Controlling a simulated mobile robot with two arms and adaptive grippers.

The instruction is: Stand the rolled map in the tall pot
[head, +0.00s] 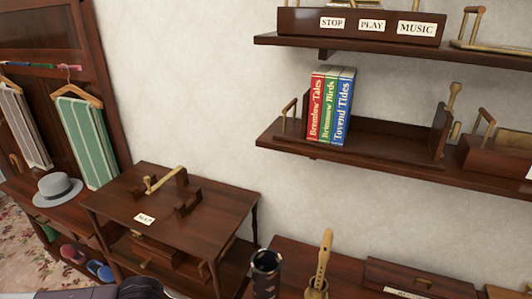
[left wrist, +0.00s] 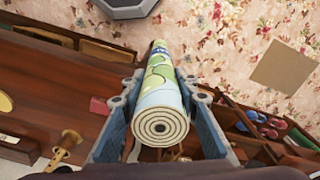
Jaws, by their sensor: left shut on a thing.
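In the left wrist view, my left gripper (left wrist: 160,88) is shut on the rolled map (left wrist: 160,105). The map is a green, blue and cream roll between the two blue fingers, its spiral end facing the camera and its far end pointing over the floor. In the head view, a dark, open-topped cylindrical pot (head: 266,275) with small light marks stands at the bottom, its base cut off by the frame; it looks like the tall pot. The map and my left gripper's fingers do not show in the head view. My right gripper is in neither view.
Beside the pot is a holder with an upright recorder (head: 323,258). A small dark table (head: 225,205) stands left of it, with a grey hat (head: 57,188) farther left. Wall shelves hold books (head: 331,105). The left wrist view shows a grey octagonal object (left wrist: 125,10) on floral carpet.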

